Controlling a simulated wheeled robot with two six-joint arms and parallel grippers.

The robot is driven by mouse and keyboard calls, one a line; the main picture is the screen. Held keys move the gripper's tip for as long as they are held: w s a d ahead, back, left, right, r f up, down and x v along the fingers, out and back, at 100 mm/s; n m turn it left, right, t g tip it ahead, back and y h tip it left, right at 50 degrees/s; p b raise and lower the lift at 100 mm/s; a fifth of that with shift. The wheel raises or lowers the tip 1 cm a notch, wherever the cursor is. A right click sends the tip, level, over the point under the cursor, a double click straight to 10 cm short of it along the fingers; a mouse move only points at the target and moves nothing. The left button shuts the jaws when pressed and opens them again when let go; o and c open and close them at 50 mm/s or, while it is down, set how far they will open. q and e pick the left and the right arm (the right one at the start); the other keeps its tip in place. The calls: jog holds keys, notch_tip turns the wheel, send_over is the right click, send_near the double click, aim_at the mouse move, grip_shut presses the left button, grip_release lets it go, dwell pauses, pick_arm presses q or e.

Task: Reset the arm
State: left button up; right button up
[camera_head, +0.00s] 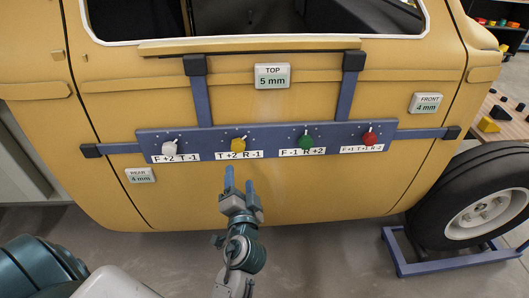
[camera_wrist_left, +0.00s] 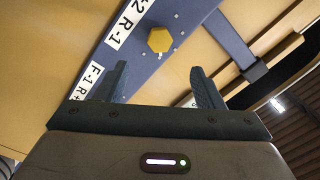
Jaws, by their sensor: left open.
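My left gripper (camera_head: 239,178) is open and empty, in front of the yellow door (camera_head: 320,195) and below the blue bar (camera_head: 262,134). In the left wrist view its two fingers (camera_wrist_left: 160,70) stand apart with nothing between them. The bar carries a white knob (camera_head: 169,148), a yellow knob (camera_head: 238,145), a green knob (camera_head: 305,142) and a red knob (camera_head: 369,138). The yellow knob (camera_wrist_left: 159,39) shows beyond the fingers in the wrist view, apart from them. My right gripper is in neither view.
Small displays on the door read TOP 5 mm (camera_head: 272,76), FRONT 4 mm (camera_head: 427,103) and REAR 4 mm (camera_head: 140,175). A tyre (camera_head: 435,198) on a blue stand (camera_head: 400,265) is at the right. A table with blocks (camera_head: 488,125) is at the far right. Floor between is clear.

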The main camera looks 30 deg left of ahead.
pick_arm(q)
jog(key=shift+f, duration=0.1)
jog(key=w+d+f+m+g+h, duration=0.1)
jog(key=d+f+h, duration=0.15)
jog(key=f, duration=0.85)
jog(key=w+d+f+m+g+h, duration=0.1)
jog(key=d+f+h, duration=0.15)
jog(key=f, duration=0.95)
jog(key=s+f+g+h, duration=0.15)
jog(key=s+f, duration=0.25)
jog(key=f, duration=0.5)
jog(key=s+f+g+h, duration=0.1)
jog(key=s+f+g, duration=0.2)
jog(key=f, duration=0.5)
jog(key=s+a+f+n+g+h, duration=0.1)
jog(key=s+f+n+g, duration=0.15)
jog(key=s+f, duration=1.15)
jog(key=s+a+f+n+g, duration=0.1)
jog(key=s+f, duration=0.4)
jog(key=s, duration=0.5)
jog(key=s+a+f+n+g, duration=0.2)
jog(key=s+a+f+g, duration=0.2)
jog(key=s, duration=0.7)
jog(key=shift+a+f+h, duration=0.35)
jog(key=shift+f+h, duration=0.1)
jog(key=shift+f, duration=0.35)
